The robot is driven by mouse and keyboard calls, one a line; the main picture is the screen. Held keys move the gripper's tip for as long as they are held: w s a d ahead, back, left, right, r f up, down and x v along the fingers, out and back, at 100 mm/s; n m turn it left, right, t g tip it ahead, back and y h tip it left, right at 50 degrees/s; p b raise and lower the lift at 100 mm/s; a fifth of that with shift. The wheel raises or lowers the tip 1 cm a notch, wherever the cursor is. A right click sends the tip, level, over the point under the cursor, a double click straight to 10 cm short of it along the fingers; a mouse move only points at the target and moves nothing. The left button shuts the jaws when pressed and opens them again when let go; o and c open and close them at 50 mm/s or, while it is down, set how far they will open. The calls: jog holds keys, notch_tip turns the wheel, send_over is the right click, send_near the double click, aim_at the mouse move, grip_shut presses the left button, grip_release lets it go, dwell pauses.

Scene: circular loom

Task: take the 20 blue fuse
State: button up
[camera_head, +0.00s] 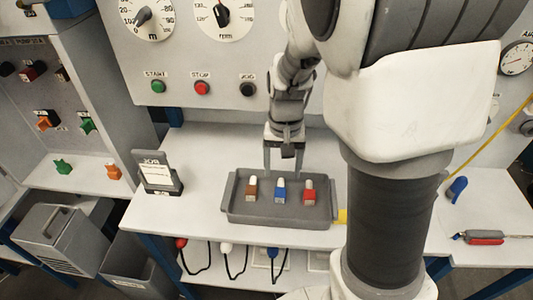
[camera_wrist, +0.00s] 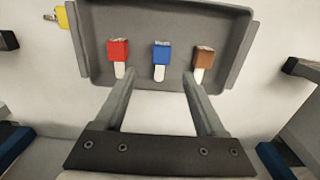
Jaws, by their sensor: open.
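The blue fuse (camera_head: 280,190) lies in the middle of a grey tray (camera_head: 275,216) on the white bench. A brown fuse (camera_head: 251,189) lies to its left and a red fuse (camera_head: 309,191) to its right. In the wrist view the blue fuse (camera_wrist: 160,57) lies between the red fuse (camera_wrist: 119,55) and the brown fuse (camera_wrist: 203,60), its pale end toward my gripper. My gripper (camera_head: 283,168) is open and empty near the tray's far edge. In the wrist view its fingertips (camera_wrist: 158,77) lie either side of the blue fuse's line. No number on the fuse is legible.
A job card holder (camera_head: 158,174) stands left of the tray. A panel with dials and start, stop and jog buttons (camera_head: 202,88) rises behind the bench. Coloured plugs hang below its front edge. A blue-handled item (camera_head: 457,189) lies on the right bench.

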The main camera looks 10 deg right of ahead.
aim_at(280, 189)
notch_tip(280, 189, down, 8)
jog(key=shift+w+f+b, duration=0.1)
jog(key=shift+b, duration=0.8)
grip_shut()
